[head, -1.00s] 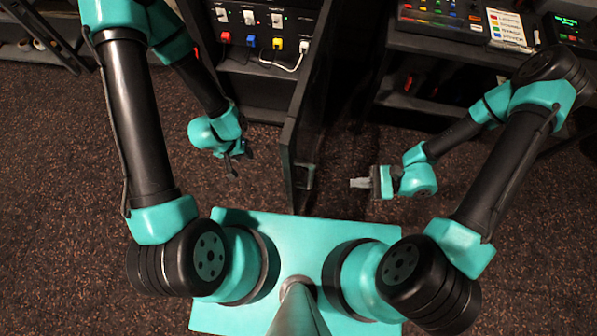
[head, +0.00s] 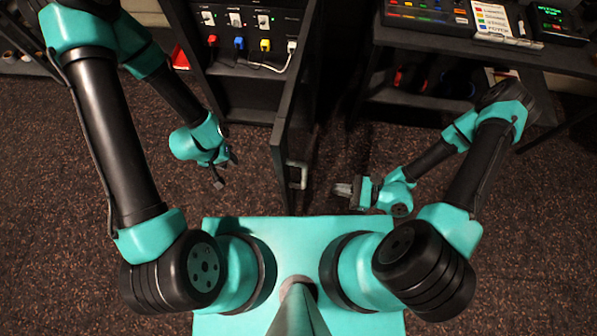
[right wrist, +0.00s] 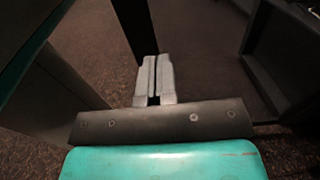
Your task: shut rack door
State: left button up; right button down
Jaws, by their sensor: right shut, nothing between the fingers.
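The black rack (head: 253,97) stands at the top centre of the head view. Its dark door (head: 293,135) stands open, swung out toward me, with a grey handle (head: 297,174) near its free edge on the right-hand face. My right gripper (head: 342,189) is shut and empty, to the right of the handle and apart from it. Its two grey fingers (right wrist: 153,78) lie together in the right wrist view. My left gripper (head: 226,170) is on the other side of the door, over the floor in front of the rack, touching nothing; its fingers look spread apart.
Inside the rack are switches and coloured plugs (head: 240,43) with a white cable. A desk with mixing gear (head: 430,14) stands at the top right, shelves below it. Speckled carpet (head: 240,195) lies open in front of the rack.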

jog(key=x, duration=1.2)
jog(key=shift+a, duration=0.4)
jog(key=shift+w+a, duration=0.1)
